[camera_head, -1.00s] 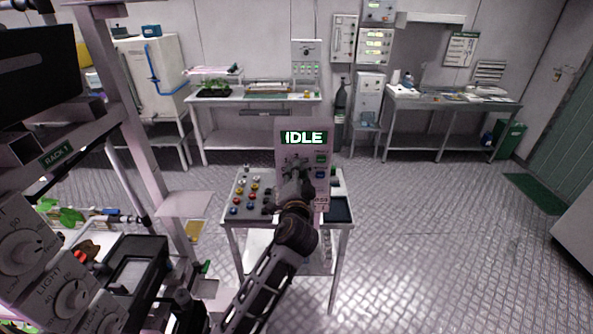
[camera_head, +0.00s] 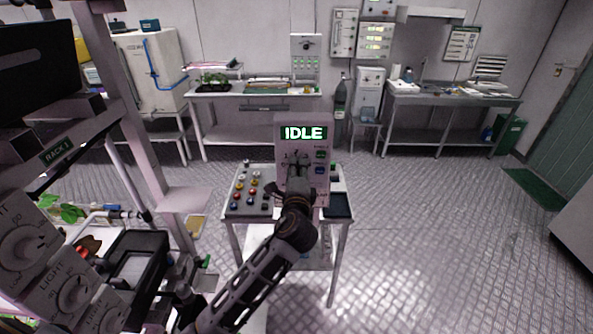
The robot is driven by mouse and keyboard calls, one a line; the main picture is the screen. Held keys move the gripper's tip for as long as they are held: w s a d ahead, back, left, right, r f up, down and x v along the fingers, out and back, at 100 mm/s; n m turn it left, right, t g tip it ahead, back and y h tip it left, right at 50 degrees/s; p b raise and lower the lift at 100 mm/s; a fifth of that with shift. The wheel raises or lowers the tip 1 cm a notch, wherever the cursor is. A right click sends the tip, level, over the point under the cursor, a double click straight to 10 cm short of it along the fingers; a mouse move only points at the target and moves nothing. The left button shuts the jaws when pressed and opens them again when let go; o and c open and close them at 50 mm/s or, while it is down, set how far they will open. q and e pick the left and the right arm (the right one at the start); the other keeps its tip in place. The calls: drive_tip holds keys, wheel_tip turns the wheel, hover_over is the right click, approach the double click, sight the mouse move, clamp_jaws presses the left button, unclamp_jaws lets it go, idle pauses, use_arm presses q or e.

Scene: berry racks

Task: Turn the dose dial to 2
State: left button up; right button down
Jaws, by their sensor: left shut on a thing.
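The dosing panel (camera_head: 316,119) stands upright on a small table in the middle of the head view. Its green screen (camera_head: 304,133) reads IDLE. The dose dial sits on the panel face below the screen, mostly hidden behind my left gripper (camera_head: 298,165). My left gripper is at the panel, shut on the dose dial. The dial's pointer and the setting it stands at are too small and covered to read. My right gripper is not in the head view.
The small table (camera_head: 230,217) also holds a board of coloured knobs (camera_head: 249,190) and a dark tray (camera_head: 337,205). Rack 1 (camera_head: 126,100) with its large dials stands close on the left. The metal floor (camera_head: 430,230) on the right is clear.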

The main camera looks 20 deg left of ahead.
use_arm(q)
drive_tip(key=shift+d+m, duration=0.1)
drive_tip(key=shift+m, duration=0.2)
drive_tip(key=o, duration=1)
drive_tip(key=shift+o, duration=0.2)
drive_tip(key=v, duration=1.2)
idle(0.5)
